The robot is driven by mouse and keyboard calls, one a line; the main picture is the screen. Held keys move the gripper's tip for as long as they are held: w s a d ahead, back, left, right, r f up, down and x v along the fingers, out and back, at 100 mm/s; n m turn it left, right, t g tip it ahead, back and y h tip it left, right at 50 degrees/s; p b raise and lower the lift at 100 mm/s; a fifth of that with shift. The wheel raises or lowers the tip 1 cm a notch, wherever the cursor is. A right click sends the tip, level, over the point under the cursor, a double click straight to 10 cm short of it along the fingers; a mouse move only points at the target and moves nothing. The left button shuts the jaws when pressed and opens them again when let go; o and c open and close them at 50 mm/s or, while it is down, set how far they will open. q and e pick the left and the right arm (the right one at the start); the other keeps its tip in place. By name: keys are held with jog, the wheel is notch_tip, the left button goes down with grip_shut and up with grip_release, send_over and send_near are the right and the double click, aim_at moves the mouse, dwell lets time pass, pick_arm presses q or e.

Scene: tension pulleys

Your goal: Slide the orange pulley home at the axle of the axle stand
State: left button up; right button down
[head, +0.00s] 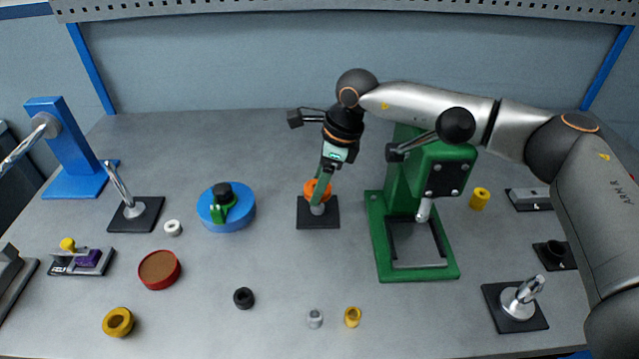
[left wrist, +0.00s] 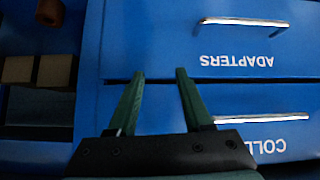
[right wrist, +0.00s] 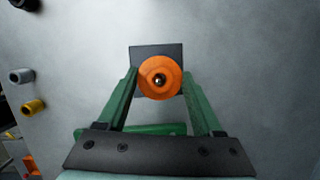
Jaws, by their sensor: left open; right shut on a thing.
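The orange pulley (head: 309,188) is held by my right gripper (head: 320,190) over the axle stand, with its black square base (head: 332,220) on the table. A short grey part of the stand (head: 317,209) shows between pulley and base. In the right wrist view the fingers are shut on both sides of the pulley (right wrist: 147,86). How far down the axle the pulley sits I cannot tell. My left gripper (left wrist: 160,74) is open and empty before blue drawers.
A green press (head: 375,235) stands close to the right of the stand. A blue disc (head: 240,216) with a green and black top lies to its left. A red-rimmed round part (head: 172,280), a black ring (head: 243,298) and small cups lie in front. Table directly before the stand is clear.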

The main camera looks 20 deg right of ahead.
pick_arm(q)
jog(key=shift+f, duration=0.25)
pick_arm(e)
jog(key=f, duration=0.2)
jog(key=shift+s+f, duration=0.3)
jog(key=shift+f, duration=0.05)
grip_release()
jog(key=shift+s+a, duration=0.1)
jog(key=shift+a, duration=0.05)
jog(key=shift+r, duration=0.4)
jog(key=p+v, duration=0.1)
jog(key=v, duration=0.2)
jog(key=w+p+v, duration=0.1)
jog(key=p+v, duration=0.1)
jog(key=v, duration=0.1)
jog(key=p+v, duration=0.2)
jog(key=v, duration=0.1)
jog(key=shift+w+a+r, duration=0.1)
jog(key=shift+r, duration=0.45)
pick_arm(q)
jog(key=r, duration=0.1)
jog(key=s+d+r, duration=0.1)
jog(key=r, duration=0.1)
jog(key=d+r, duration=0.1)
jog(key=r, duration=0.1)
jog(key=shift+s+d, duration=0.15)
jog(key=shift+s, duration=0.15)
